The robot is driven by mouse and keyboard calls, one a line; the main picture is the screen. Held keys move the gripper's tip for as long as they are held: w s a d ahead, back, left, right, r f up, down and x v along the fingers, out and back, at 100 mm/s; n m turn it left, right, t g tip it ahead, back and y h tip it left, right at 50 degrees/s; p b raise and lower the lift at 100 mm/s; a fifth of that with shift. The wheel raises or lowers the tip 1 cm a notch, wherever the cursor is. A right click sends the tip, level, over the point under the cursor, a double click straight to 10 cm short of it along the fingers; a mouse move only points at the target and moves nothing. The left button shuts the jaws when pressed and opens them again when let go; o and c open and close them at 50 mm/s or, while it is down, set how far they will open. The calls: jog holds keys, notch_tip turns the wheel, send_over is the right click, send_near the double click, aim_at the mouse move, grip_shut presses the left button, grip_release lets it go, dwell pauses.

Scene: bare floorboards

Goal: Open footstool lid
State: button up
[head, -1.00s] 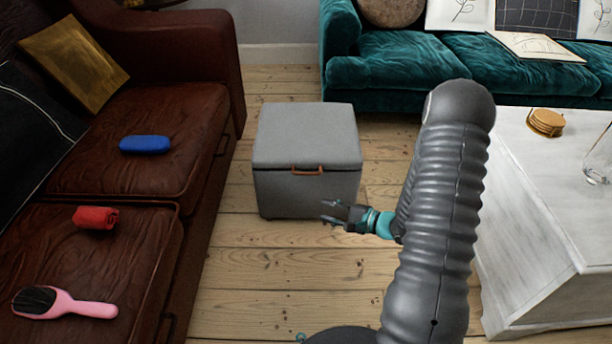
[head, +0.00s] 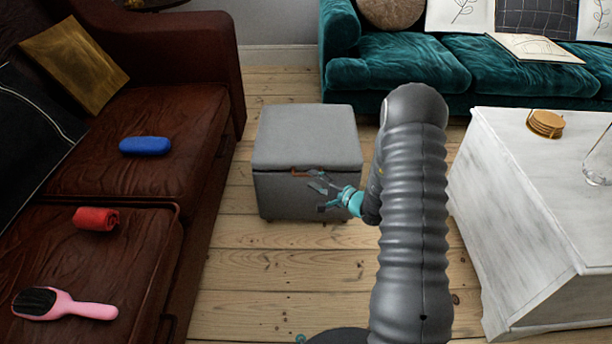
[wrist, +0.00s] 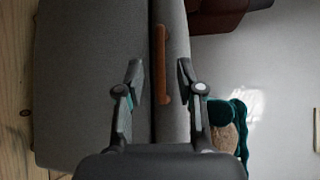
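The grey footstool (head: 285,196) stands on the floorboards with its lid (head: 307,135) shut. A brown handle (head: 303,172) sits at the front edge of the lid. My gripper (head: 319,195) is in front of the footstool's front face, near the handle's right end and slightly below it in the head view. In the wrist view, my gripper (wrist: 160,82) is open, with one finger on each side of the handle (wrist: 161,64), which lies upright in that picture. I cannot tell whether the fingers touch anything.
A brown leather sofa (head: 150,180) stands to the left, with a blue case (head: 145,146), a red cloth roll (head: 96,218) and a pink brush (head: 75,305) on it. A teal sofa (head: 420,65) is behind. A whitewashed table (head: 530,215) is at right.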

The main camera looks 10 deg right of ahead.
aim_at(308, 176)
jog(key=shift+x, duration=2.15)
grip_shut()
